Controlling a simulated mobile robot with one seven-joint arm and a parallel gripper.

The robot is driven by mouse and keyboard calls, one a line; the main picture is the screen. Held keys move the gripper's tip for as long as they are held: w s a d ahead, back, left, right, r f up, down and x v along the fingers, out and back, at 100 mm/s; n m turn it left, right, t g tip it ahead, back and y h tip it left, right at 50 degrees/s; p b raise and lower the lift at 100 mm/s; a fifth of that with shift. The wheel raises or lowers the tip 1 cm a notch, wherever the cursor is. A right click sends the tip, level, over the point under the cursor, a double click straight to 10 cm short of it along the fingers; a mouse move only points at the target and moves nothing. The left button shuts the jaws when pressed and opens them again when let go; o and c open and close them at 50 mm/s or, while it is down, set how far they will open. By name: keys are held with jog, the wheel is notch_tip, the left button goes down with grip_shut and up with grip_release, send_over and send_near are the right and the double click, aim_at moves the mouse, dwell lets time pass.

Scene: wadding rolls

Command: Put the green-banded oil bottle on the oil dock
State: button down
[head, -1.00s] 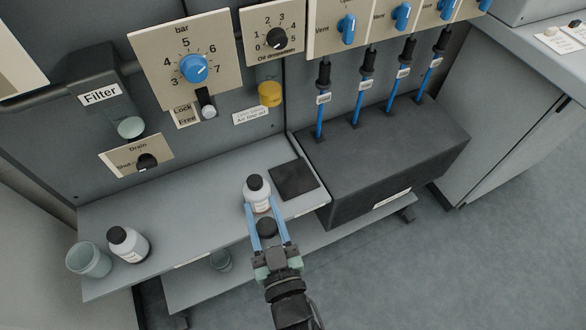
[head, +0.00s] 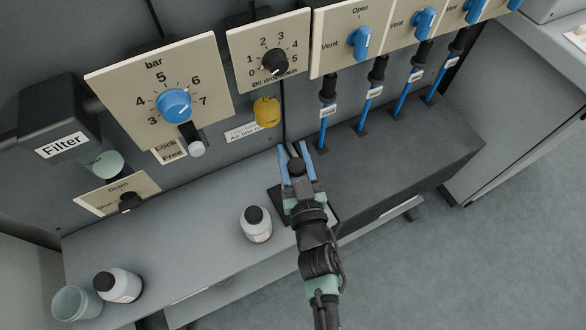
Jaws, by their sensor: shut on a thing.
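My gripper (head: 294,152) is shut on a black-capped thing (head: 296,166), which looks like a bottle seen from above. Its body is hidden by the fingers and wrist, and no green band shows. The gripper is over the dark square pad (head: 276,203) at the right end of the grey shelf, which may be the oil dock. Arm and gripper cover most of the pad. I cannot tell whether the held thing touches it. A white bottle with a black cap (head: 257,226) stands on the shelf just left of the pad.
Another white black-capped bottle (head: 122,286) and a pale green cup (head: 76,303) are at the shelf's left end. The shelf (head: 190,250) is clear between the bottles. A dark box (head: 400,150) with blue tubes adjoins on the right. A yellow knob (head: 267,112) juts out behind.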

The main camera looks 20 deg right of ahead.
jog(key=shift+f+b, duration=0.9)
jog(key=shift+f, duration=1.45)
jog(key=shift+f, duration=0.15)
jog(key=shift+c, duration=2)
grip_release()
jog(key=shift+r, duration=0.25)
jog(key=v, duration=1.2)
jog(key=shift+p, duration=0.3)
